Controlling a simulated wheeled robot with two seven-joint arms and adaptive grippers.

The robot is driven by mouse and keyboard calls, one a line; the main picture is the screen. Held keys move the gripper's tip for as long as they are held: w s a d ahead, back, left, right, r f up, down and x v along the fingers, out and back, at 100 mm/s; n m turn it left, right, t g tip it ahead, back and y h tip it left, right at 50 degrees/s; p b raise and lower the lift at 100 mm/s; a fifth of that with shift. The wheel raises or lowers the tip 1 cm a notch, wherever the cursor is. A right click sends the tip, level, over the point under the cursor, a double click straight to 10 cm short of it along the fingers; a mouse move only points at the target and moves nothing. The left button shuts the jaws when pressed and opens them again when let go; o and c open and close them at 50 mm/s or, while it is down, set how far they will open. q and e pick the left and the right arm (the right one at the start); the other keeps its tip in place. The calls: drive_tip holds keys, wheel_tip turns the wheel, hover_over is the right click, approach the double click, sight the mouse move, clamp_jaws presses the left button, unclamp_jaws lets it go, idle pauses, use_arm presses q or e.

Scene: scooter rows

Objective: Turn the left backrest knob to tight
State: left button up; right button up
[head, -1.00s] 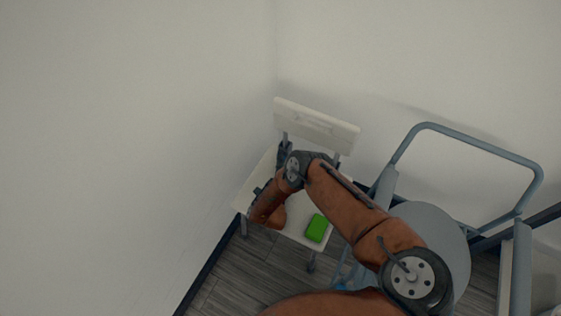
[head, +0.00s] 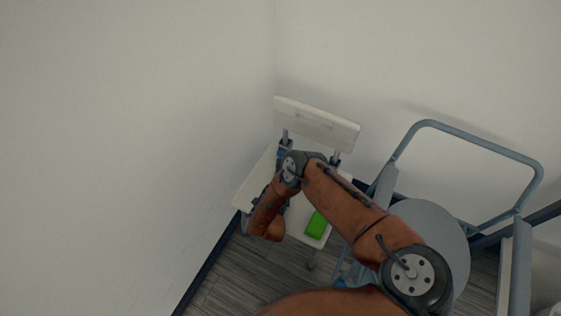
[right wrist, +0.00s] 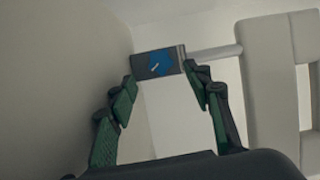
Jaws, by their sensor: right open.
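The left backrest knob is a blue knob (head: 281,153) on the left post below the white backrest (head: 316,124). In the right wrist view the blue knob (right wrist: 160,64) has a pale pointer mark and sits on a dark grey block at the end of a bar running to the backrest (right wrist: 278,85). My right gripper (right wrist: 160,76) is open, its two green-padded fingers apart, facing the knob. The block lies beyond and between the fingertips; I cannot tell whether they touch it. In the head view my right forearm hides most of the gripper.
A green block (head: 317,225) lies on the white seat (head: 297,214). A grey-blue metal frame (head: 480,142) with a round grey seat (head: 432,222) stands on the right. White walls close in on the left and behind. Bare wood floor (head: 230,272) lies in front.

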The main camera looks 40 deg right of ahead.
drive_tip(key=v, duration=0.6)
drive_tip(key=shift+s+a, duration=0.2)
drive_tip(key=shift+s, duration=0.05)
